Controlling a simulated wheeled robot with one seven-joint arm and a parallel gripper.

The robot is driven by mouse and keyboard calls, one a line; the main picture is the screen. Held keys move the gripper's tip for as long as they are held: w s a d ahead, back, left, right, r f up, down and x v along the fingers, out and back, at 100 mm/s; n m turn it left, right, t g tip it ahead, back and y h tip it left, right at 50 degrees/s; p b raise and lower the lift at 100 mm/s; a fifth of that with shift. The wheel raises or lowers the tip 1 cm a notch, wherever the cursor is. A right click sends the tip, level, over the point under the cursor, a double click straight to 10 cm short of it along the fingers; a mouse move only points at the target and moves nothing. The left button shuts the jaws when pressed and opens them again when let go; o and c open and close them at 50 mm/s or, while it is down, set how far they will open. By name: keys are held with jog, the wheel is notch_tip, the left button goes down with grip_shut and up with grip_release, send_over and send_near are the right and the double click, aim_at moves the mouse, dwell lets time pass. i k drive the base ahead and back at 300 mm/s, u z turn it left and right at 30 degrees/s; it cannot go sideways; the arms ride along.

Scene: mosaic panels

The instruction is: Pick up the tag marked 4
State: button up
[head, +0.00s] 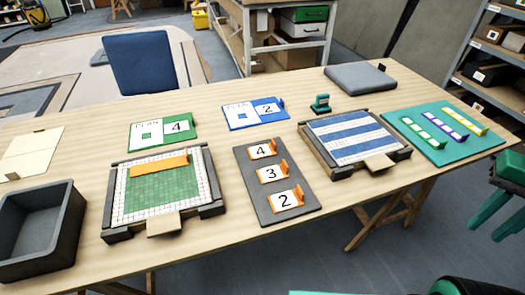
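The tag marked 4 (260,150) is a white plate with an orange edge and an orange upright tab at its right. It lies at the far end of a dark grey tray (300,207), beyond the tag marked 3 (270,174) and the tag marked 2 (284,200). Nothing covers it. My gripper (484,235) shows at the right edge, with teal fingers pointing down and left. The fingers look apart with nothing between them. It is off the table's right side, far from the tags, and partly cut off by the frame.
A panel with green tiles and an orange bar (160,205) stands left of the tray; a blue-striped panel (352,125) stands right. An empty dark bin (68,245) sits left.

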aim_at(262, 151)
jog(key=k, duration=1.85)
jog(key=u, duration=0.75)
jog(key=i, duration=1.5)
